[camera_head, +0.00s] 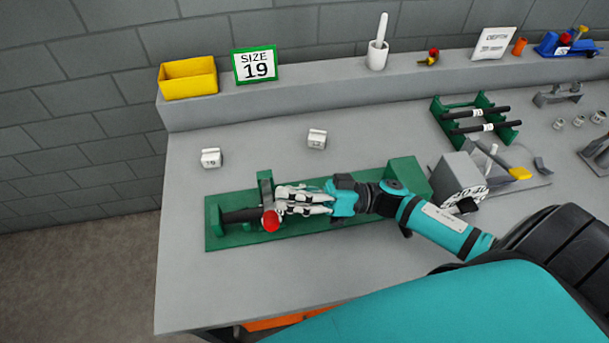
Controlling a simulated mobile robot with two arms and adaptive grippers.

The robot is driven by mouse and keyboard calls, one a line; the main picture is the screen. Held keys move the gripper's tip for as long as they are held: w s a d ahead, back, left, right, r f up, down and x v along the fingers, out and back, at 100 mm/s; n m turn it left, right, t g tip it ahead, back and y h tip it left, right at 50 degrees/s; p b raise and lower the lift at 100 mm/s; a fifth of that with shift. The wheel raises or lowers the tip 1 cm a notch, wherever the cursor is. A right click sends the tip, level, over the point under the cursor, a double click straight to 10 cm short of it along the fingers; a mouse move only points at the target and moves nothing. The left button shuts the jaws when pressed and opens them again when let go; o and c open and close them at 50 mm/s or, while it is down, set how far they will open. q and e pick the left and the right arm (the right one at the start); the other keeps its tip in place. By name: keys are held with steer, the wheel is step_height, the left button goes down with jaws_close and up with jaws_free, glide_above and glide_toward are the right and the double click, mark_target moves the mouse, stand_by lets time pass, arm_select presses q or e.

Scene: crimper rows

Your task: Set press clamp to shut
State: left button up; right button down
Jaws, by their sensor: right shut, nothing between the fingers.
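The device that looks like the press clamp has a long green base (218,240) lying on the grey bench. A black bar (240,216) with a red knob (270,220) is at its left part, beside a green upright (265,188). My right gripper (282,203) is shut and empty, low over the middle of the base. Its fingertips are close to the upright and the red knob; I cannot tell whether they touch. My gripper and arm hide part of the base. My left gripper is not in view.
Two small metal blocks, one at left (211,158) and one at right (317,139), lie behind the base. A grey device with a dial (462,180) and a green rack (440,110) with black rods stand to the right. The bench's front left (190,290) is clear.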

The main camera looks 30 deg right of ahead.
steer(key=shift+s+a+f, duration=0.15)
steer(key=shift+a+f, duration=0.15)
steer(key=shift+f, duration=0.25)
steer(key=shift+n+g, duration=0.3)
steer(key=shift+n, duration=0.6)
steer(key=f, duration=0.1)
steer(key=s+f+b, duration=0.1)
steer(key=s+f, duration=0.1)
steer(key=f, duration=0.1)
steer(key=shift+s+a+b, duration=0.15)
steer(key=shift+a+b, duration=0.15)
steer(key=shift+b, duration=0.1)
steer(key=shift+r, duration=0.1)
